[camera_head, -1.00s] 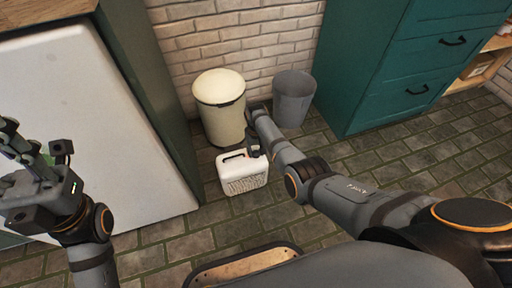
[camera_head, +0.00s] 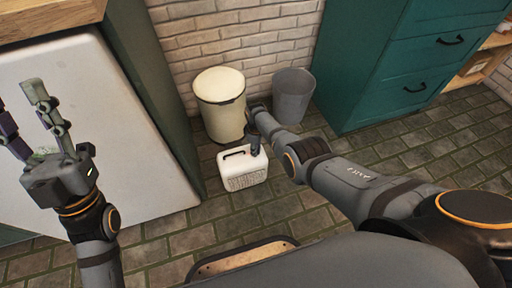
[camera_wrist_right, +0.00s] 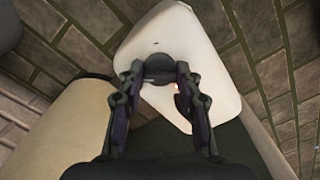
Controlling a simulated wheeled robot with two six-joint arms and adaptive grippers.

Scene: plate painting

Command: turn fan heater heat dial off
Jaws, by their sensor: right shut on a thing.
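The fan heater (camera_head: 243,174) is a small white box with a grilled front and a dark handle slot, standing on the tiled floor. My right gripper (camera_head: 254,148) reaches down to its top. In the right wrist view, the white heater top (camera_wrist_right: 195,45) fills the middle, and a dark round dial (camera_wrist_right: 158,66) sits between the fingertips of my right gripper (camera_wrist_right: 157,78). The fingers are shut on it from both sides. A small orange glow shows beside the dial. The dial's markings cannot be read. My left gripper (camera_head: 20,98) is open and empty, raised at the left.
A cream bin (camera_head: 220,105) and a grey bin (camera_head: 293,95) stand behind the heater against the brick wall. A white-fronted appliance (camera_head: 120,130) is on the left, a teal cabinet (camera_head: 400,75) on the right. The floor right of the heater is clear.

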